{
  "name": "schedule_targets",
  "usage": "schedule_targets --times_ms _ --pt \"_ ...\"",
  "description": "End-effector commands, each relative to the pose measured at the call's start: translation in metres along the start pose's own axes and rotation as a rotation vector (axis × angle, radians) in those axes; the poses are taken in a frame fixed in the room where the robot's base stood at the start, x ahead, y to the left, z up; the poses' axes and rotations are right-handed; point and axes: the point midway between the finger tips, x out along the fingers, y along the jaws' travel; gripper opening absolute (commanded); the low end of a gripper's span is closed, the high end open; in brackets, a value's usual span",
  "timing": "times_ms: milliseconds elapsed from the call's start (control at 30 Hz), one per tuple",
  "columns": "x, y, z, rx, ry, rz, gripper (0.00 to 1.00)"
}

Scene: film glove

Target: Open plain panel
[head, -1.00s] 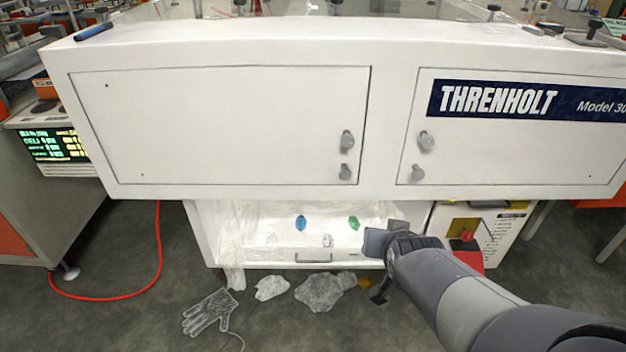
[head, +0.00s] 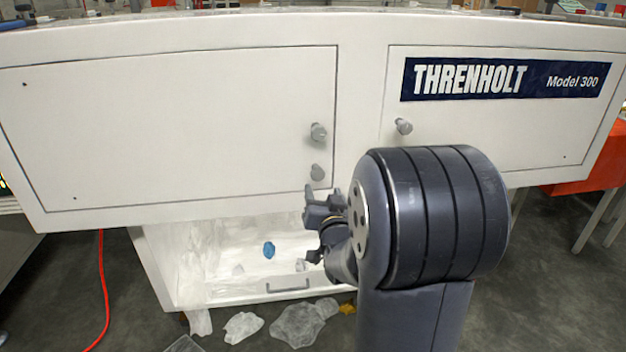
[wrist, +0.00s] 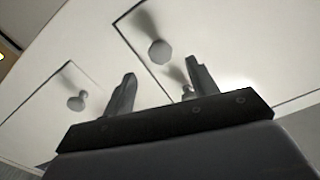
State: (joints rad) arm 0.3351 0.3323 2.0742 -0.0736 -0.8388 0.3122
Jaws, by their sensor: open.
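The plain panel (head: 170,130) is the unlabelled left door of the white cabinet, and it looks shut. Two grey knobs sit near its right edge, an upper knob (head: 318,132) and a lower knob (head: 317,172). My gripper (head: 322,200) is just below the lower knob in the head view, open and empty. In the wrist view my gripper (wrist: 161,70) has its fingers spread, with a round knob (wrist: 160,52) beyond the gap. Another knob is partly hidden behind the right finger. I cannot tell which door these knobs belong to.
The right door bears a THRENHOLT label (head: 505,79); one knob (head: 403,126) shows above my arm. Below is an open bay with a blue item (head: 269,250) and a handle (head: 288,287). Crumpled clear plastic (head: 298,322) lies on the floor. A red cable (head: 104,290) runs at left.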

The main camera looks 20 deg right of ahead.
Motion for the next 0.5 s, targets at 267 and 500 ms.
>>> schedule_targets --times_ms 267,500 --pt "0.051 0.000 0.001 -0.001 -0.001 0.000 0.55" --pt "0.080 0.000 0.001 -0.001 -0.001 0.000 0.55"
